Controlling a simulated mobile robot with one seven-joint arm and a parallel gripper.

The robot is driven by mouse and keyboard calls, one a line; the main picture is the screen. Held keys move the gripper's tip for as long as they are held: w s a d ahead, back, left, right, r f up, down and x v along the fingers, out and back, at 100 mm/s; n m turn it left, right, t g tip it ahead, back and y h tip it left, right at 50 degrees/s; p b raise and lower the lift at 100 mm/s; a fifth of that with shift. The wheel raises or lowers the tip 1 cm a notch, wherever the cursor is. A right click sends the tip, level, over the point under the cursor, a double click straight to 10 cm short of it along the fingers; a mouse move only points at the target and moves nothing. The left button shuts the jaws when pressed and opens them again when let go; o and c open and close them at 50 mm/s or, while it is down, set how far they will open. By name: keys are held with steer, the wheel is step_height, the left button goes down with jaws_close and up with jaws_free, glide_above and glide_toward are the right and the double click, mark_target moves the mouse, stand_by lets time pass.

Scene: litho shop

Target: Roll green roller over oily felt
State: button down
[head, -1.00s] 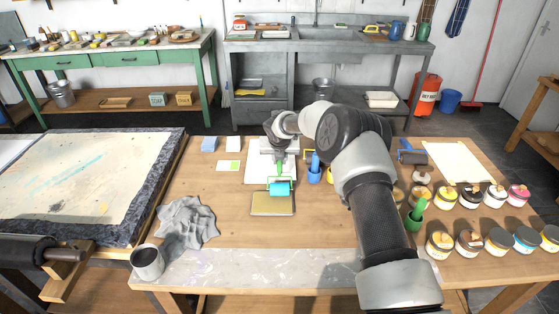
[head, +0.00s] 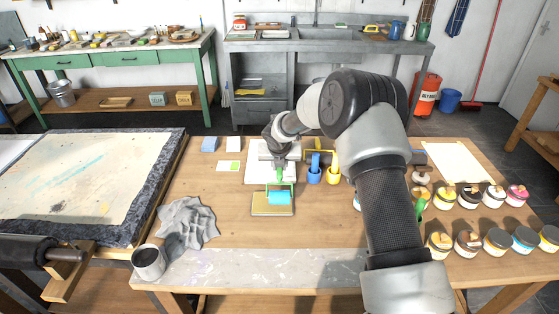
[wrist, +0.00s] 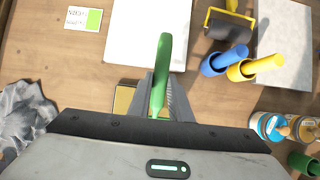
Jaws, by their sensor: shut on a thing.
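The green roller, with a green handle (wrist: 162,62) and a teal drum (head: 279,198), is in my gripper (head: 279,168). My gripper's fingers (wrist: 160,98) are shut on the handle. The drum hangs over the oily felt, a flat tan pad (head: 272,212) on the bench. In the wrist view only an edge of the pad (wrist: 123,100) shows, and my gripper hides the drum.
Blue (head: 314,176) and yellow (head: 333,175) holders with handles stand right of the pad. A white sheet (head: 257,175) lies behind it. A grey rag (head: 187,222) and dark cup (head: 148,262) are at left. Several ink jars (head: 497,240) stand at right. Bench front is clear.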

steer(key=shift+s, duration=0.15)
steer(key=shift+a+f+b, duration=0.2)
steer(key=shift+a+f, duration=0.2)
steer(key=shift+a, duration=0.25)
steer(key=shift+a+f+b, duration=0.2)
steer(key=shift+a+f, duration=0.15)
steer(key=shift+a, duration=0.3)
steer(key=shift+f+b, duration=0.4)
steer(key=shift+f, duration=0.35)
steer(key=shift+r, duration=0.1)
